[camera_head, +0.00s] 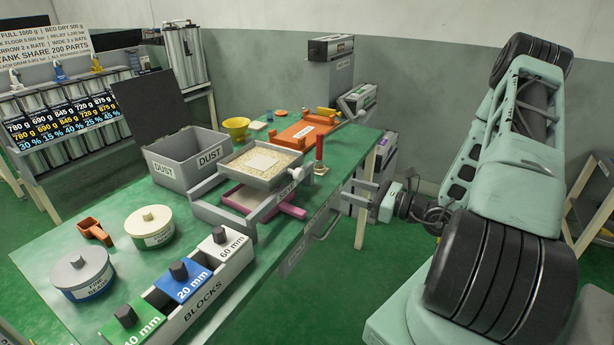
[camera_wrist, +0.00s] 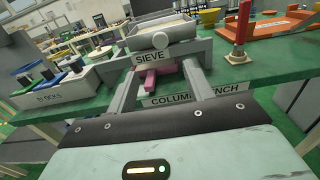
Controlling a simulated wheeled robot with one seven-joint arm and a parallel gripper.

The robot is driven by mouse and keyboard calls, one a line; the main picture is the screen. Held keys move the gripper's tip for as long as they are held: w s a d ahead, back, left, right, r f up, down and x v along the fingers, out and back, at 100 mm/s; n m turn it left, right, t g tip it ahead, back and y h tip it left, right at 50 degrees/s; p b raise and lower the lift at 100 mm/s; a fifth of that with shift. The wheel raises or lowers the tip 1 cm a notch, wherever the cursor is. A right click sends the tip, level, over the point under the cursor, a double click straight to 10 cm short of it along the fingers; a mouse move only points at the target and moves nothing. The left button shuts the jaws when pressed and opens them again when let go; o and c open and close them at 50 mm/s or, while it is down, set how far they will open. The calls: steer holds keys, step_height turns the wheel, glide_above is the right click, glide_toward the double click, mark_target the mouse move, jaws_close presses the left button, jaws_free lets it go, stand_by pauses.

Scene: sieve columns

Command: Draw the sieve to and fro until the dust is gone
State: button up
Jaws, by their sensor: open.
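The sieve (camera_head: 281,178) is a grey square tray on a grey frame at the middle of the green bench. Cream grains lie in it, with a paler square patch on top; I cannot tell how much dust is among them. A pink tray (camera_head: 297,211) sits beneath it. My gripper (camera_head: 349,193) is open and empty, in front of the bench edge and apart from the sieve. In the wrist view its fingers (camera_wrist: 160,78) point toward the handle. The DUST box (camera_head: 183,171) stands open behind the sieve.
A BLOCKS rack (camera_head: 205,308) and two lidded round tins (camera_head: 150,227) stand at the near left. A red upright post (camera_head: 319,147) stands right of the sieve, with an orange tray (camera_head: 300,133) and a yellow funnel (camera_head: 236,126) behind. Open floor lies before the bench.

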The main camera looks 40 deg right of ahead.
mark_target(302, 176)
steer(key=shift+o, duration=0.2)
steer(key=shift+n+h, duration=0.3)
steer(key=shift+h, duration=0.6)
steer(key=x, duration=0.5)
steer(key=a+x, duration=0.1)
steer(key=x, duration=1.1)
steer(key=shift+s+a+r, duration=0.15)
steer(key=shift+s+a, duration=0.05)
steer(key=shift+a, duration=0.05)
